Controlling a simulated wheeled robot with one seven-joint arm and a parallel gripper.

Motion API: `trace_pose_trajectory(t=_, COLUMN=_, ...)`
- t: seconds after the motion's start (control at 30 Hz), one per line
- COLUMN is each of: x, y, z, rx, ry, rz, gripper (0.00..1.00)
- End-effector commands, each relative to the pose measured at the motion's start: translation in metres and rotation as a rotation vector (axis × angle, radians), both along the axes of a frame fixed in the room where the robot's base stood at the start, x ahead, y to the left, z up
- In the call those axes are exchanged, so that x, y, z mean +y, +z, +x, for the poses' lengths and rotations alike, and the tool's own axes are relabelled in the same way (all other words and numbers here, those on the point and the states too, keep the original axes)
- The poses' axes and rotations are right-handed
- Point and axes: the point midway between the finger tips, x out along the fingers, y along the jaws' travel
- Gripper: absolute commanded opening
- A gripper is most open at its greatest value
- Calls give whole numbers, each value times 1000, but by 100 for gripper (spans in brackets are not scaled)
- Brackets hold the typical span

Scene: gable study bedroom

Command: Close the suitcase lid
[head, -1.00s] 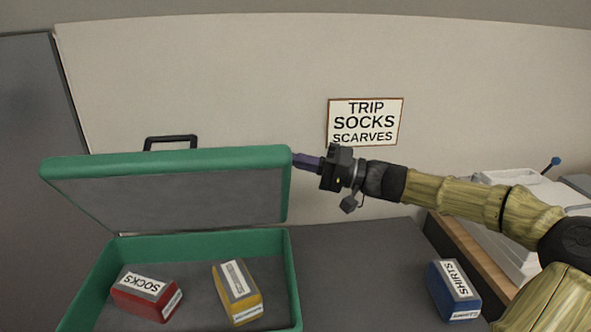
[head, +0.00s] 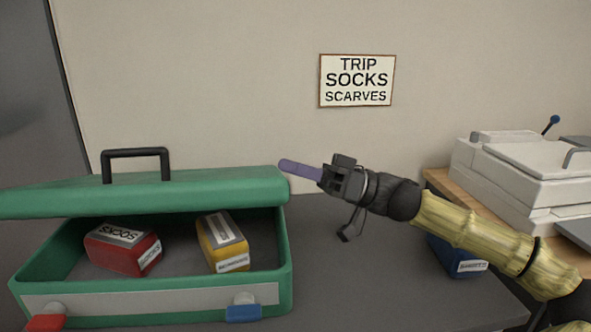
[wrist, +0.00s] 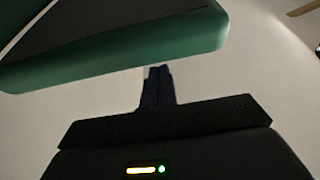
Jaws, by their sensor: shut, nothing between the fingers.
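The green suitcase (head: 150,311) stands on the dark surface with its lid (head: 215,188) tilted low over the base, leaving a gap at the front. A black handle (head: 137,153) is on the lid. Through the gap I see a red socks box (head: 122,250) and a yellow box (head: 222,243) inside. A red latch (head: 46,322) and a blue latch (head: 243,312) are on the front wall. My gripper (head: 284,165) is shut and empty, its fingertips at the lid's right end. In the wrist view the lid (wrist: 165,45) is just beyond the fingers; contact is unclear.
A blue shirts box (head: 458,259) lies on the dark surface at right, partly behind my arm. A white machine (head: 525,180) stands on a wooden top at far right. A sign (head: 357,81) on the wall reads trip, socks, scarves.

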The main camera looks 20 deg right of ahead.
Motion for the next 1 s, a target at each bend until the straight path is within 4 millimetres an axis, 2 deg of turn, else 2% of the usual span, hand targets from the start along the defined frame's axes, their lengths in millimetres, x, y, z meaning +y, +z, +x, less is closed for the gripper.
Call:
trace_pose_trajectory(t=0.03, x=1, y=-11, z=-2, rx=-23, ry=1, rz=-3, gripper=0)
trace_pose_trajectory(t=0.23, x=2, y=-20, z=-8, rx=-83, ry=1, rz=-16, gripper=0)
trace_pose_trajectory(t=0.83, x=2, y=-21, z=-9, rx=-104, ry=0, rz=-21, gripper=0)
trace_pose_trajectory(t=1.0, x=-8, y=-23, z=-11, rx=-102, ry=-3, rz=-19, gripper=0)
